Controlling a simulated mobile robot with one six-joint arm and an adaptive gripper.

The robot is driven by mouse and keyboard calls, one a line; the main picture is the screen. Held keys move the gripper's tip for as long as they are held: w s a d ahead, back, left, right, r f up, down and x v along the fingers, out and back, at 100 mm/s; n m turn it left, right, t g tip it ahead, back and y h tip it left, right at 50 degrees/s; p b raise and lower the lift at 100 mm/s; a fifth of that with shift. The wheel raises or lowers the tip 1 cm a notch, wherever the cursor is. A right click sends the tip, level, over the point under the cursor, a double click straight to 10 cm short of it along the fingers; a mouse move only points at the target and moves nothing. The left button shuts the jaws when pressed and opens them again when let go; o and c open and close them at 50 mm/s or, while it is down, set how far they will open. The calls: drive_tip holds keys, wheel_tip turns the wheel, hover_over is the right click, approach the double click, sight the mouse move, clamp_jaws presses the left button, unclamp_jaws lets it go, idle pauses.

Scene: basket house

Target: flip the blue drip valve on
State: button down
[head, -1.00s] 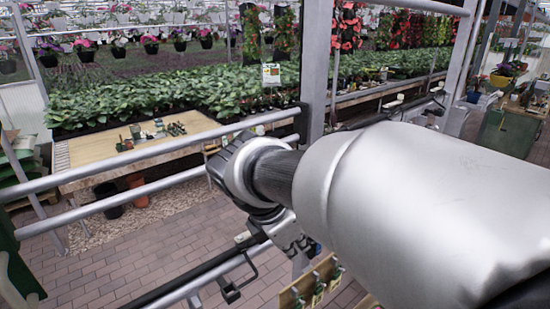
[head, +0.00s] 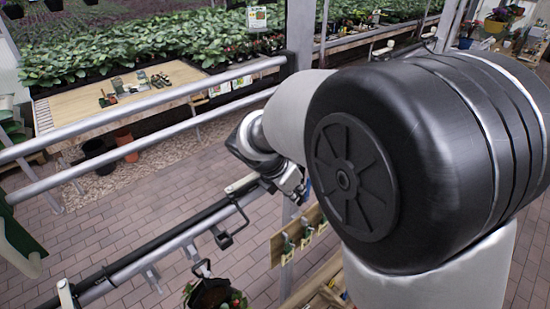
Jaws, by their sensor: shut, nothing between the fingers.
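My gripper (head: 292,184) is small in the head view, below my arm's wrist and close to the right end of a dark pipe on the rail. It is shut and empty. My large arm link covers much of the right side. I cannot make out a blue drip valve. A pale, lever-like piece (head: 241,184) sits on the pipe just left of my gripper, and another pale piece (head: 66,294) is at the pipe's lower left end. Any valve behind my arm is hidden.
Grey rails (head: 140,112) cross the view. A hanging pot (head: 212,296) is below the dark pipe (head: 150,250). A wooden board (head: 277,250) with green-handled tools is below my gripper. A wooden table (head: 75,105) with small items stands beyond the brick floor (head: 180,190).

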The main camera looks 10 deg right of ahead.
drive_tip(key=shift+w+d+f, duration=0.15)
drive_tip(key=shift+w+d, duration=0.2)
drive_tip(key=shift+d, duration=0.15)
drive_tip(key=shift+d, duration=0.1)
drive_tip(key=d+p, duration=0.1)
drive_tip(key=w+r+p, duration=0.1)
drive_tip(key=shift+w+d+p, duration=0.15)
drive_tip(key=shift+d+p, duration=0.25)
drive_tip(key=shift+r, duration=0.15)
